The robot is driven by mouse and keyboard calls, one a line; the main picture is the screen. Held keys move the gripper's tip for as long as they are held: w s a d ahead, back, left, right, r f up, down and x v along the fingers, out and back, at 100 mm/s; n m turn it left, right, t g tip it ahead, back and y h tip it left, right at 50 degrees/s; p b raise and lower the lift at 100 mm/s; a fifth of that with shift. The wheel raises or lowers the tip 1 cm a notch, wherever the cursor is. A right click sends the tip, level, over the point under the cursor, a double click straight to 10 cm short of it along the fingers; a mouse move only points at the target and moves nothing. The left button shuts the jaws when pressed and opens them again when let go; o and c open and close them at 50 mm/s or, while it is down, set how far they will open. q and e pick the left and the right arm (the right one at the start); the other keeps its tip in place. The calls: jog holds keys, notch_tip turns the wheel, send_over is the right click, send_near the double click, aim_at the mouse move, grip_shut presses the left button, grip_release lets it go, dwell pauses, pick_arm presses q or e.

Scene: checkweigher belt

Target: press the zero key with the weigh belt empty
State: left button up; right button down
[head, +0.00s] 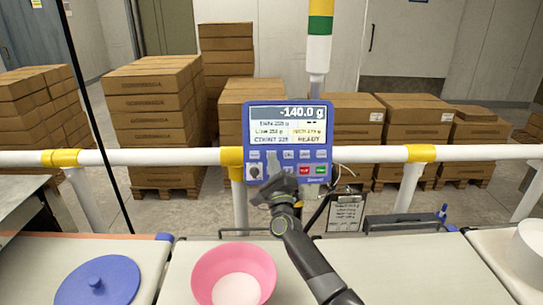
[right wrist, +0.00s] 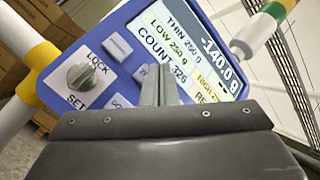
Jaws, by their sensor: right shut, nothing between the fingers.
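The blue weigher panel (head: 290,181) is mounted at the white rail. Its screen (head: 288,124) reads -140.0 g, with READY below. Rows of keys sit under the screen. A bare belt section (head: 400,270) lies right of my arm. My left gripper is out of view.
A pink bowl (head: 235,258) stands on the belt left of my arm. A blue lid-like disc (head: 98,282) lies further left. A white round container (head: 528,252) is at the right edge. A LOCK/SET knob (right wrist: 82,77) sits beside the keys. Stacked cartons (head: 150,100) stand behind the rail.

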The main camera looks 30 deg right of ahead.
dwell(0.3)
jog(key=shift+w+d+f+b, duration=0.15)
jog(key=shift+w+d+b, duration=0.05)
jog(key=shift+w+b, duration=0.25)
jog(key=shift+w+d+b, duration=0.15)
jog(key=shift+w+b, duration=0.1)
jog(key=shift+b, duration=0.15)
dwell(0.5)
dwell(0.4)
jog(key=shift+s+a+p, duration=0.35)
jog(key=shift+s+p, duration=0.35)
jog(key=shift+s, duration=0.05)
